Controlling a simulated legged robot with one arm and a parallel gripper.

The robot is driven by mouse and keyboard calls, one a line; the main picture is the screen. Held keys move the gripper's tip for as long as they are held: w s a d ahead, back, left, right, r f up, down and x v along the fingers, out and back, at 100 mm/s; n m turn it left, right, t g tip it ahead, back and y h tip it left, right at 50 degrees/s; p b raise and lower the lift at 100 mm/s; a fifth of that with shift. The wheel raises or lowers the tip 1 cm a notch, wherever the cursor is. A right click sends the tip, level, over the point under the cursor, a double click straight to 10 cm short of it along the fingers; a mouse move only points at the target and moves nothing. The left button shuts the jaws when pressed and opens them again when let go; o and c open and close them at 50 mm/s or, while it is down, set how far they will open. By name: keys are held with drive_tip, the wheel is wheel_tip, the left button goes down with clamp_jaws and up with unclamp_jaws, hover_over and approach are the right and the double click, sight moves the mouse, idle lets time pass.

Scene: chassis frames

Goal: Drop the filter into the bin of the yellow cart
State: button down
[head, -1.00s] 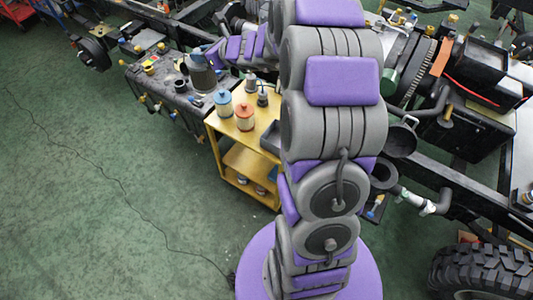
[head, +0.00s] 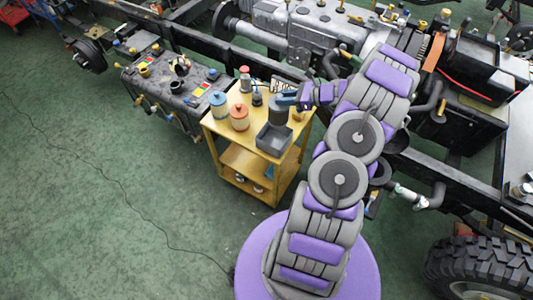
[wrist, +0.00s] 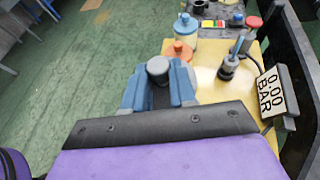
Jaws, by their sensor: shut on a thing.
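My gripper (head: 292,102) is shut on a dark grey cylindrical filter (head: 278,110), held roughly upright. In the head view the filter appears over the dark grey bin (head: 273,139) on the top of the yellow cart (head: 213,124). It overlaps the bin's far part, and I cannot tell how high its bottom is or whether it touches. In the wrist view the filter's rounded top (wrist: 158,66) shows between the blue-grey fingers (wrist: 158,90); the bin is hidden there.
The cart top also carries a blue-lidded jar (head: 218,103), an orange-lidded jar (head: 239,117), a red-capped item (head: 245,80) and a gauge reading 0.00 BAR (wrist: 272,96). The vehicle chassis and engine (head: 300,25) lie behind. Green floor is open at left.

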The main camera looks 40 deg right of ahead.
drive_tip(key=shift+d+f, duration=0.2)
drive_tip(key=shift+f, duration=0.2)
drive_tip(key=f+b, duration=0.2)
drive_tip(key=f, duration=0.1)
drive_tip(key=f+b, duration=0.1)
drive_tip(key=b, duration=0.1)
drive_tip(key=shift+a+f, duration=0.4)
drive_tip(key=shift+f, duration=0.1)
drive_tip(key=shift+d, duration=0.45)
drive_tip(key=c, duration=1.2)
unclamp_jaws()
drive_tip(key=o, duration=0.4)
drive_tip(key=shift+a, duration=0.3)
drive_tip(key=shift+s+d, duration=0.2)
drive_tip(key=shift+d, duration=0.1)
drive_tip(key=p+v, duration=0.3)
drive_tip(key=v, duration=1.3)
drive_tip(key=shift+s, duration=0.3)
